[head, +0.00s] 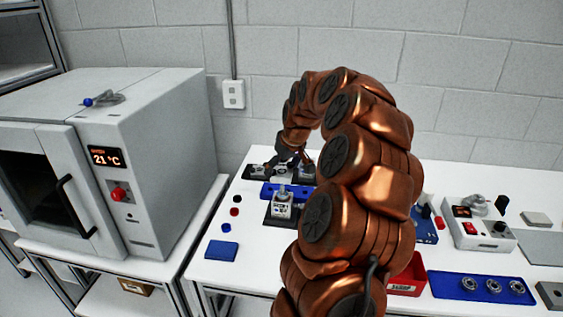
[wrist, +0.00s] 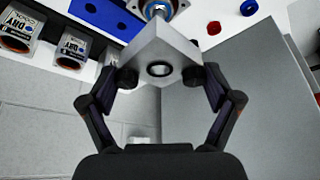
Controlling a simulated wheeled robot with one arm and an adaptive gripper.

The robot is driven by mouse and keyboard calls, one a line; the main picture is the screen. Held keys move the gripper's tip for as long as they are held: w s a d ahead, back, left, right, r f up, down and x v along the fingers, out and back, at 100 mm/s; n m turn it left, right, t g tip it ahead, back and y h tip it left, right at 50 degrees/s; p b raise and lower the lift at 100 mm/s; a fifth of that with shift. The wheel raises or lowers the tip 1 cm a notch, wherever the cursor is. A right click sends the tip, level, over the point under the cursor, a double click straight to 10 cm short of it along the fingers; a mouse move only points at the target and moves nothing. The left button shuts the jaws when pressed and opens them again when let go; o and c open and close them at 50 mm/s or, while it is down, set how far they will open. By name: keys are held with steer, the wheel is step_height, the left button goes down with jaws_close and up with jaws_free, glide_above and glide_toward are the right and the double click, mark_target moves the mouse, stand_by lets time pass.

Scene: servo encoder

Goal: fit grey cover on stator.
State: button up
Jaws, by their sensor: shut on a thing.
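My gripper (wrist: 160,77) is shut on the grey cover (wrist: 174,46), a square block with a round dark-rimmed hole, gripped by two opposite sides. Past the cover, at the top edge of the wrist view, shows part of the stator (wrist: 178,4), with a copper-coloured ring and a bright shaft. The cover hides much of it, and I cannot tell whether they touch. In the head view a grey labelled motor body (head: 282,209), seemingly the stator, stands upright on a dark base. My gripper (head: 287,165) is behind it there; the cover is not clear in that view.
An oven (head: 150,160) stands left of the table. A blue pad (head: 221,251) and small red and black caps (head: 235,212) lie at the table's left. A red bin (head: 408,277) is right.

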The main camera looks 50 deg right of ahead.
mark_target(283, 186)
steer(key=shift+f, duration=0.65)
steer(key=shift+s+f+b, duration=0.1)
steer(key=shift+f+b, duration=0.05)
steer(key=shift+b, duration=0.4)
steer(key=shift+f, duration=0.15)
steer(key=shift+f+b, duration=0.75)
steer(key=shift+f, duration=0.1)
steer(key=shift+f, duration=0.2)
stand_by(0.3)
steer(key=shift+f+b, duration=0.6)
steer(key=shift+f+b, duration=0.35)
steer(key=shift+f, duration=0.05)
steer(key=shift+f+b, duration=0.5)
steer(key=shift+f, duration=0.2)
